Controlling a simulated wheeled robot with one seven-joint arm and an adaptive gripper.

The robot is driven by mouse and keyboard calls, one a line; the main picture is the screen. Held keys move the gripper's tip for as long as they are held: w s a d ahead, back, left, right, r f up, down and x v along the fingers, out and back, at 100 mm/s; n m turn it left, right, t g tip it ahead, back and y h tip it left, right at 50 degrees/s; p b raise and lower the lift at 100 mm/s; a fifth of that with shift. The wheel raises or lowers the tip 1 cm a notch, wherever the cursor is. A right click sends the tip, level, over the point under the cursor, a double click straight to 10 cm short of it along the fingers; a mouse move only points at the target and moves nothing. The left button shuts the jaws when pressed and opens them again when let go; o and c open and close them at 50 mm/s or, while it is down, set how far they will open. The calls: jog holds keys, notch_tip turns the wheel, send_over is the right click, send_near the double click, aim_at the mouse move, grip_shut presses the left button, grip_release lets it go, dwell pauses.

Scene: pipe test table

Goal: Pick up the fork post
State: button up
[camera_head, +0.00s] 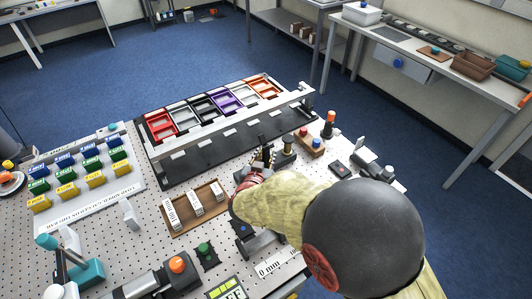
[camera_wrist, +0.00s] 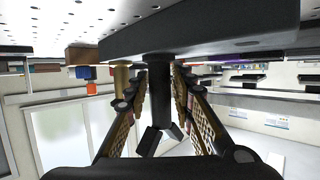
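The fork post (camera_wrist: 159,92) is black and stands between my fingers. In the wrist view, which looks upside down, it hangs from a wide dark base (camera_wrist: 215,30), and its two prongs show at its lower end. My gripper (camera_wrist: 160,85) has its patterned finger pads drawn in close on both sides of the post. It looks shut on the post, though contact along each pad is hard to see. In the head view my gripper (camera_head: 264,160) is near the table's middle right, and my arm and fingers partly hide the post there.
A rack of coloured bins (camera_head: 205,108) stands behind my gripper. A brown tray with white labelled blocks (camera_head: 195,205) lies to the left.

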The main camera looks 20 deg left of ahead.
grip_shut()
dwell(0.4)
